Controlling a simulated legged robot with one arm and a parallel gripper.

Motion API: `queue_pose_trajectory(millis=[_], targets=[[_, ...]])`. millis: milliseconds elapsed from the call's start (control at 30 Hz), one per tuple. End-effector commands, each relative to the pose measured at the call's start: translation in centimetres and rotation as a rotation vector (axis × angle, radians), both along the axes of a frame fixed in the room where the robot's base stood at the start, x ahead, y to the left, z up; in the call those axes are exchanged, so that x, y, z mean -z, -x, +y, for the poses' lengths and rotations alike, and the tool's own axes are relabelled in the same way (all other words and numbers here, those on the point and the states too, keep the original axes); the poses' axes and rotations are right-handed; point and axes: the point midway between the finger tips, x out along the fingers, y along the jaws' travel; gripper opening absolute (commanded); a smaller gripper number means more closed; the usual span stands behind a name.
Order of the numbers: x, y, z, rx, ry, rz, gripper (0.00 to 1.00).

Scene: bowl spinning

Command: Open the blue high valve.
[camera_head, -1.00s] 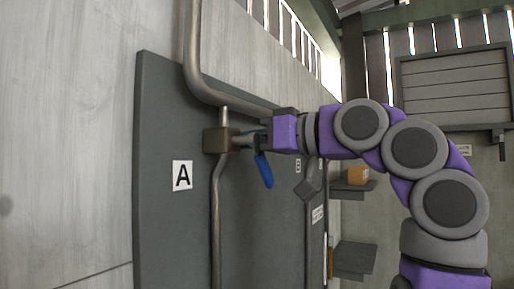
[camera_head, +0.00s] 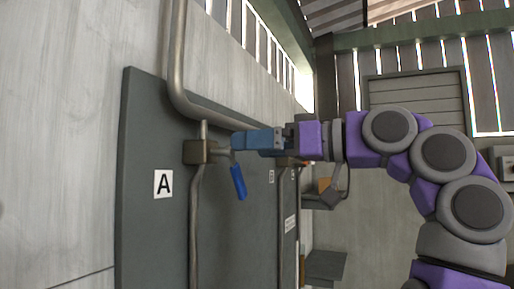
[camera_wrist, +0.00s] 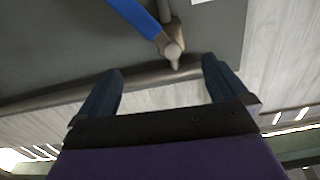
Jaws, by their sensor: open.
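The blue valve handle (camera_head: 238,182) points down and slightly right from its brownish-grey valve body (camera_head: 198,152) on the panel's pipe. In the wrist view the handle (camera_wrist: 136,16) runs to the upper left from a round metal stem (camera_wrist: 172,48). My gripper (camera_head: 236,140) has dark blue fingers and appears just above and right of the handle. In the wrist view my gripper (camera_wrist: 162,66) is open and empty, its fingers spread either side of the stem's end. The handle lies beyond the fingertips; I see no contact.
A dark grey panel (camera_head: 150,120) bears a label A (camera_head: 163,184). A thick bent pipe (camera_head: 176,75) runs along its upper edge, close to my gripper. Other valves sit farther along, partly behind my arm. An orange box (camera_head: 325,186) rests on a shelf beyond.

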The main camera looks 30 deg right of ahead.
Motion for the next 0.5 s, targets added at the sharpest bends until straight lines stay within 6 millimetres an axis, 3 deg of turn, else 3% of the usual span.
queue_pose_trajectory(millis=[500], targets=[[0.0, 2.3, -2.6, 0.002, -0.007, -0.001, 1.00]])
